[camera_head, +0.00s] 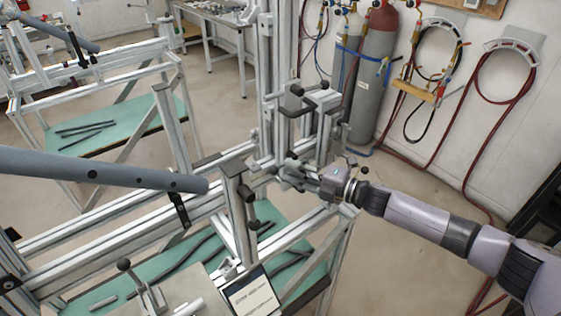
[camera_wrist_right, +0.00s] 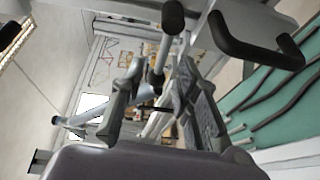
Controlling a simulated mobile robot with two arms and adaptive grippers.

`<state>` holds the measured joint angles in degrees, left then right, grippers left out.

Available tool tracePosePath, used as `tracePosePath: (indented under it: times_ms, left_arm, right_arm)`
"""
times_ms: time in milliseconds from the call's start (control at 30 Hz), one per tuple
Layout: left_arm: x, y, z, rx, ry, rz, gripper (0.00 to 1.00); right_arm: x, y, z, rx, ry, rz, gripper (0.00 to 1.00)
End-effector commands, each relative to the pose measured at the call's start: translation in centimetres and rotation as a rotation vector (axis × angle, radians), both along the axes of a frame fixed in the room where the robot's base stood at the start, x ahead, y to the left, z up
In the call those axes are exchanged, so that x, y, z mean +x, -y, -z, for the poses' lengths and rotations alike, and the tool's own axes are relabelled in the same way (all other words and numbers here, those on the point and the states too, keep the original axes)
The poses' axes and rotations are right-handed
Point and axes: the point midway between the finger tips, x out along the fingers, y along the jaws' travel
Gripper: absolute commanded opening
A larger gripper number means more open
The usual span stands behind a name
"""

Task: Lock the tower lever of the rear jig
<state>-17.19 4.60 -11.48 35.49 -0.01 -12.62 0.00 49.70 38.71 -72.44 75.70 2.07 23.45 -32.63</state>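The rear jig's tower (camera_head: 270,85) is an upright of silvery aluminium profile at the centre of the head view. A grey clamp with a black-tipped lever (camera_head: 296,90) and a black U-shaped handle (camera_head: 325,84) is mounted on it. My right gripper (camera_head: 287,174) is beside the tower, below this clamp. In the right wrist view my right gripper (camera_wrist_right: 162,100) has its fingers apart. A rod with a black grip, the lever (camera_wrist_right: 172,18), shows between and above the fingers; contact cannot be told. The U-shaped handle (camera_wrist_right: 257,40) is to the right. My left gripper is out of view.
A grey-blue tube (camera_head: 90,170) crosses from the left above the jig rails. A smaller toggle lever (camera_head: 125,266) and a sign (camera_head: 251,293) are in front. Dark tubes lie on the green shelf (camera_head: 200,245). Gas cylinders (camera_head: 375,75) and hoses stand behind.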

Motion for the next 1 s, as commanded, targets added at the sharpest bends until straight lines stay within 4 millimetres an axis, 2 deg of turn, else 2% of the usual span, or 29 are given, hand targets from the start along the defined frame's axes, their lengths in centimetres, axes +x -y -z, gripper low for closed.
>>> tracePosePath:
  times_ms: [33, 200, 367, 633, 1000]
  left_arm:
    - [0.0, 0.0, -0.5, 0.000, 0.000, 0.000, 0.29]
    - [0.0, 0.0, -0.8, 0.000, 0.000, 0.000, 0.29]
    - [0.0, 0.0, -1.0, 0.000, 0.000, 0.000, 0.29]
    - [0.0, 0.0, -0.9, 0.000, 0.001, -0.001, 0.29]
    - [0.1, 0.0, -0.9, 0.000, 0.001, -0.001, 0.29]
  right_arm:
    - [0.5, -0.9, -0.2, 0.001, 0.001, -0.001, 0.29]
    - [1.8, -2.8, 0.1, 0.001, 0.000, -0.001, 0.29]
    - [2.3, -3.5, 0.2, 0.000, 0.000, -0.001, 0.29]
    - [2.4, -3.6, 0.3, -0.001, -0.001, 0.000, 0.29]
    - [2.4, -3.6, 0.3, 0.000, 0.000, 0.000, 0.05]
